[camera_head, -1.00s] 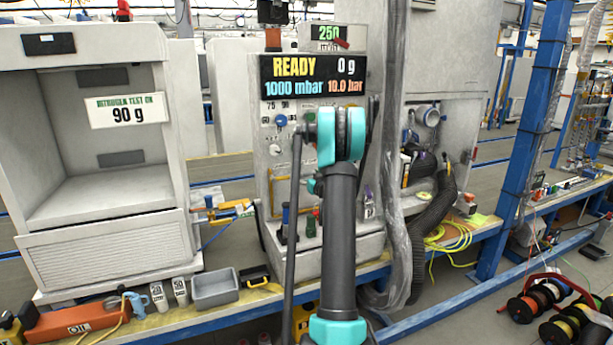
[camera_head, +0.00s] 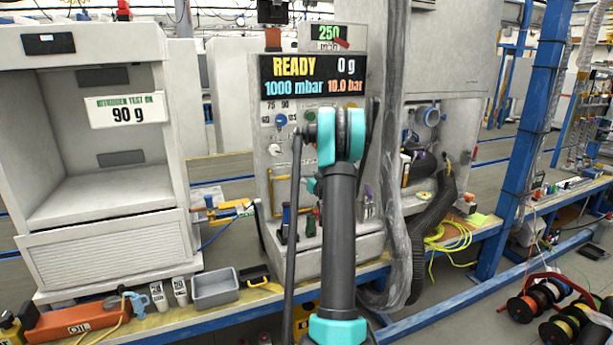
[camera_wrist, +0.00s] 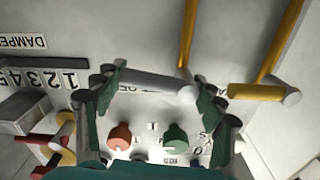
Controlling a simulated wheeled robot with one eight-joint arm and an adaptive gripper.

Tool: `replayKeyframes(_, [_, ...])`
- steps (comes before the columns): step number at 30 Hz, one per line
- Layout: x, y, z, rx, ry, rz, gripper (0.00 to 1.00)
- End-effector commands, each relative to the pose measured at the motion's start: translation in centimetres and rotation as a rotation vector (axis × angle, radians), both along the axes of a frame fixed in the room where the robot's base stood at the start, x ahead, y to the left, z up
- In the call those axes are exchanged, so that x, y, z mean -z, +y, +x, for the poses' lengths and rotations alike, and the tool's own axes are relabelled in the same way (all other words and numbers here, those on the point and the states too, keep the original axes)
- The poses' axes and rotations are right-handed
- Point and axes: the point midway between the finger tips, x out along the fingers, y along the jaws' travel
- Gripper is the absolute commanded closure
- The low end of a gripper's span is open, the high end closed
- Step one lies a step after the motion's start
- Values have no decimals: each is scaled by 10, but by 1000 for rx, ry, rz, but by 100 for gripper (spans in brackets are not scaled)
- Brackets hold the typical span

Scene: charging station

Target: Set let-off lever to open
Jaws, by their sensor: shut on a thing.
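In the wrist view, a grey cylindrical lever (camera_wrist: 158,84) lies across the gap between the fingers of my gripper (camera_wrist: 154,77), nearly level and tilted slightly down to the right. It is in front of a grey panel, and a partly covered label behind it looks like part of "LET OFF". The dark green fingers stand on either side, and my gripper is shut on the lever. The exact contact is hard to see. In the head view, my own arm hides the gripper and the lever.
An orange knob (camera_wrist: 120,137) and a green knob (camera_wrist: 176,138) are close below the lever. Yellow bars (camera_wrist: 257,91) stand out at the right. A "DAMPER" label and number scale (camera_wrist: 48,78) are at the left. The display (camera_head: 313,76) reads READY, 0 g.

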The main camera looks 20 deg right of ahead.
Motion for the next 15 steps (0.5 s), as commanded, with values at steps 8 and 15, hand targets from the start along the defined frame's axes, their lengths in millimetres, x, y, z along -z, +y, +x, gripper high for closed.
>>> replayKeyframes(8, [7, 2, 0, 0, 0, 248, 82])
replayKeyframes(15, [13, 5, 0, 0, 0, 476, 82])
